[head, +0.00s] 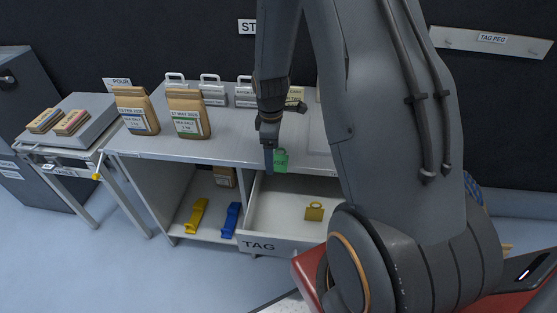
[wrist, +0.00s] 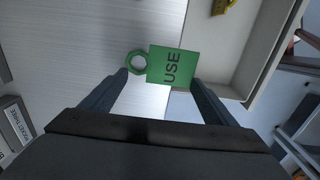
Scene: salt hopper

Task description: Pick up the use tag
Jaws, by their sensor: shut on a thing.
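The use tag (wrist: 168,66) is a green plate with the word USE and a ring at one end. It also shows in the head view (head: 281,161), at the tip of my gripper (head: 271,158). In the wrist view it lies between the two fingers of my gripper (wrist: 160,78), which is shut on it. The tag is above the front edge of the table and the open TAG drawer (head: 262,243); its exact height is hard to tell.
A yellow tag (head: 315,211) lies in the drawer. Two salt bags, a brown one (head: 137,109) and another (head: 187,113), stand on the table (head: 238,139) at left. A yellow scoop-like item (head: 196,215) and a blue one (head: 231,219) are on the lower shelf. My arm hides the table's right side.

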